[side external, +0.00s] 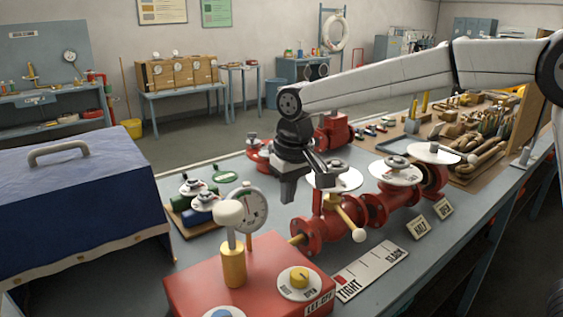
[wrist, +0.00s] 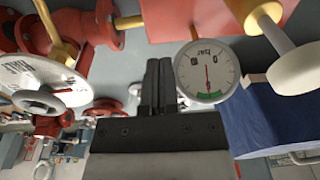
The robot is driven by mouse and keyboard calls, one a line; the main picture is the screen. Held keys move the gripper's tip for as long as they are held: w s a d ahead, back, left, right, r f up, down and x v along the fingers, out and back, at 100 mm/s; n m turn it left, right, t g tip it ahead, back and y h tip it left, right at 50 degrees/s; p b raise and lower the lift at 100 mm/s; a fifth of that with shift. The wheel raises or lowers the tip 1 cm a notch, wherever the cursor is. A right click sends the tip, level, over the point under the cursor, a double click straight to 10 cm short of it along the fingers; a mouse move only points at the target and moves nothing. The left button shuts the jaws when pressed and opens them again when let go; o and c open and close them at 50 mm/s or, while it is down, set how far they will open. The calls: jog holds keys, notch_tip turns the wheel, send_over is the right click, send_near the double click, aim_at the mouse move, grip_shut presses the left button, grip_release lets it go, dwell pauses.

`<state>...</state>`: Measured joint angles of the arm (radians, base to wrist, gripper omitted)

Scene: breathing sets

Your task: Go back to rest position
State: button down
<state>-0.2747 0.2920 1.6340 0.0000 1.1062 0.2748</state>
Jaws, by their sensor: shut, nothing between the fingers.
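My gripper (side external: 288,188) hangs above the workbench (side external: 215,262) in the side external view, pointing down between the pressure gauge and the red valve assembly (side external: 375,208). In the wrist view my gripper (wrist: 158,62) has its two dark fingers together, with nothing held. The round white gauge (side external: 246,207) stands behind the red box; in the wrist view the gauge (wrist: 207,70) appears just right of the fingers. My gripper looks apart from all of these, though its exact distance to the gauge is hard to tell.
A red box (side external: 190,290) with a yellow-stemmed white knob (side external: 231,214) stands in front. A blue-covered case (side external: 75,190) is at left. White valve discs (side external: 397,171) and a yellow lever (side external: 350,230) stand close at right. A board of tools (side external: 470,130) lies farther right. The space above the bench is open.

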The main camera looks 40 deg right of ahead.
jog(key=shift+t, duration=0.7)
jog(key=s+d+f, duration=0.4)
jog(key=s+f, duration=0.1)
jog(key=s+d+f, duration=0.4)
jog(key=s+f, duration=0.1)
jog(key=s, duration=0.1)
jog(key=s+d+f, duration=0.4)
jog(key=s+f, duration=0.1)
jog(key=s, duration=0.1)
jog(key=shift+d+f, duration=0.2)
jog(key=shift+d, duration=0.15)
